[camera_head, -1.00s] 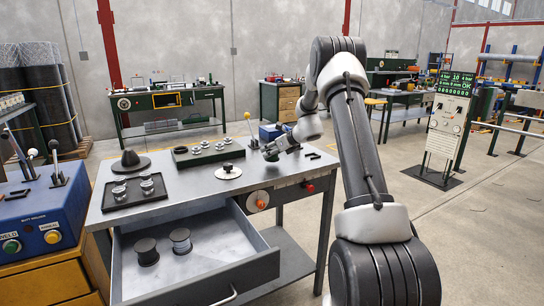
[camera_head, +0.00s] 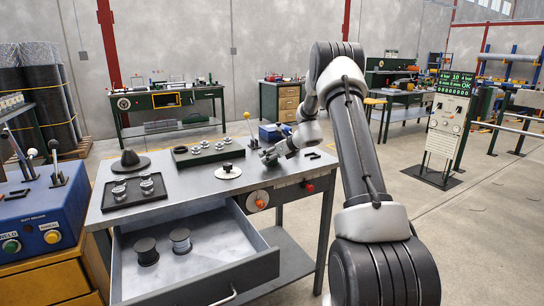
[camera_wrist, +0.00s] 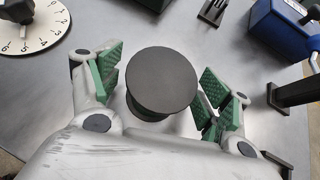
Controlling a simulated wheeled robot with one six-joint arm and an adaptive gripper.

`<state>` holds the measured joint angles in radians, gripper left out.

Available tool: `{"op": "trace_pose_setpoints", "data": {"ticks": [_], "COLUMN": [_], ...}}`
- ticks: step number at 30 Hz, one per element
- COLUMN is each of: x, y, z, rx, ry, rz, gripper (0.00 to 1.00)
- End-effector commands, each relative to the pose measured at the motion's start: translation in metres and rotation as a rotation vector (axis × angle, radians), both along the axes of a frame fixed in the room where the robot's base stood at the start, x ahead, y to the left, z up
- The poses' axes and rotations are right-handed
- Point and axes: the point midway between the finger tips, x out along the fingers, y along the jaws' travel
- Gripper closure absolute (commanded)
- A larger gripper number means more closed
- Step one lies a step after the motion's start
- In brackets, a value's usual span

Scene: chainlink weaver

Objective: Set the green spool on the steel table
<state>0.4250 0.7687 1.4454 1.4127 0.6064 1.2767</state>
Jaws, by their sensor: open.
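In the wrist view a spool (camera_wrist: 162,80) with a round dark top stands between the fingers of my gripper (camera_wrist: 160,86). The fingers, with green ribbed pads, are spread, with a gap showing on the left. Its top hides most of its side, so I cannot tell whether green is wound on it. It appears to stand upright on the steel table (camera_wrist: 215,45). In the head view my gripper (camera_head: 271,155) is low over the right back part of the steel table (camera_head: 195,190); I cannot make out the spool there.
A white dial (camera_head: 228,171) lies left of my gripper, and a blue device (camera_head: 270,132) stands behind it. A black tray (camera_head: 133,191), a dark cone (camera_head: 130,160) and a green tray (camera_head: 205,150) are also on the table. The open drawer (camera_head: 205,270) holds two spools (camera_head: 147,252) (camera_head: 181,240).

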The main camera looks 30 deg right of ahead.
Motion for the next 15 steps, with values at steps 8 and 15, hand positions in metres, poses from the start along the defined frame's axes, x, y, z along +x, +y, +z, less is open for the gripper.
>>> {"op": "trace_pose_setpoints", "data": {"ticks": [8,15], "x": [-0.028,-0.07], "y": [-0.011,-0.025], "z": [0.025,0.054], "rx": [-0.001,0.0], "ry": [-0.002,-0.001], "rz": [-0.004,-0.002], "gripper": [0.22,0.22]}}
